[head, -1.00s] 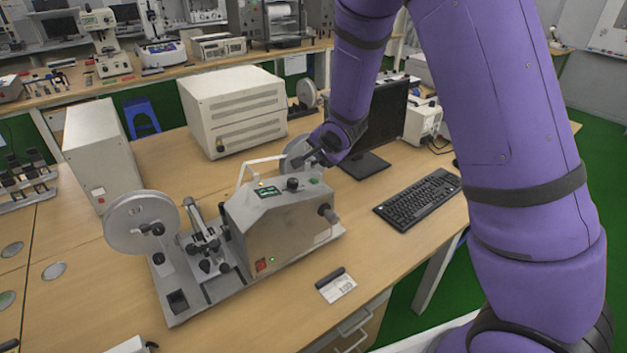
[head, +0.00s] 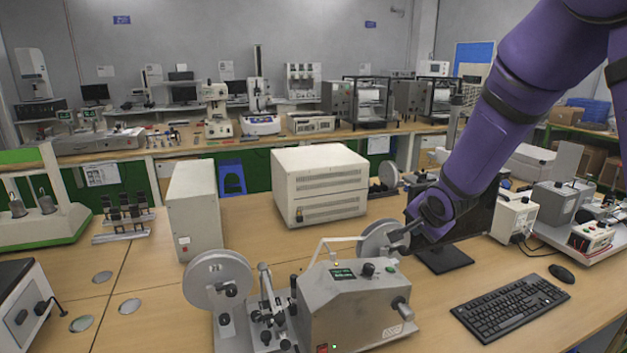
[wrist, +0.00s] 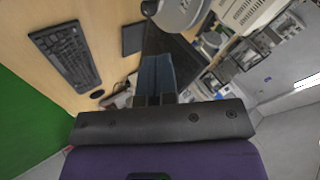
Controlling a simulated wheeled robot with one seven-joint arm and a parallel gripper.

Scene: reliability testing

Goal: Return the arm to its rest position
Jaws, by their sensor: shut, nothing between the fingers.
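My arm (head: 520,95) is purple and comes down from the upper right in the head view. My gripper (head: 397,240) is at its lower end, beside the upper disc of the grey testing machine (head: 350,310) and above the table. The fingers are small in the head view, and I cannot tell there whether they touch the disc. In the wrist view my gripper (wrist: 156,62) shows its two dark blue fingers together, with nothing between them.
The wooden table (head: 120,260) holds a cream box unit (head: 320,185), a narrow cabinet (head: 195,210), a keyboard (head: 510,308) and a mouse (head: 562,273). A dark monitor (head: 465,225) stands close behind my wrist. Grey instruments (head: 560,205) stand at the right.

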